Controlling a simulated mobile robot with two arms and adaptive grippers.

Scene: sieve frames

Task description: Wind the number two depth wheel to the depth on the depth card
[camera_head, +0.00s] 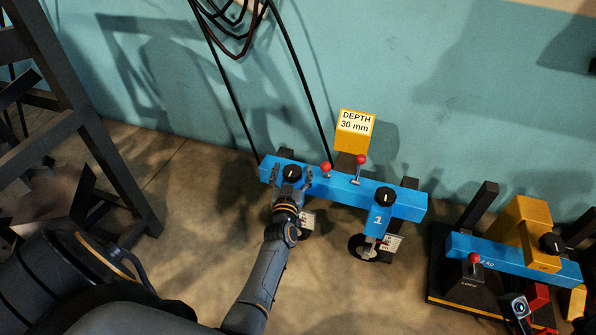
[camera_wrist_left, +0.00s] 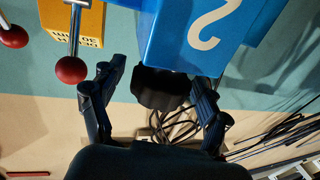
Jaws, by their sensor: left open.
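The depth card (camera_head: 355,123), on a yellow block behind the blue beam, reads "DEPTH 30 mm". The number two depth wheel, a black knob with a white mark (camera_head: 292,172), sits at the beam's left. My left gripper (camera_head: 292,184) is open, its fingers on either side of this knob. In the left wrist view the black knob (camera_wrist_left: 160,90) is between the open fingers (camera_wrist_left: 155,100), under the blue block with an upside-down white 2 (camera_wrist_left: 207,28). I cannot tell whether the fingers touch it. A white tag (camera_head: 307,219) below is partly hidden by my gripper.
The blue beam (camera_head: 340,188) also carries the number one knob (camera_head: 385,196) and red-balled levers (camera_head: 361,160). A separate blue-and-yellow rig (camera_head: 515,258) stands right. Dark cables hang behind. A dark frame (camera_head: 85,130) stands left. Floor between is open.

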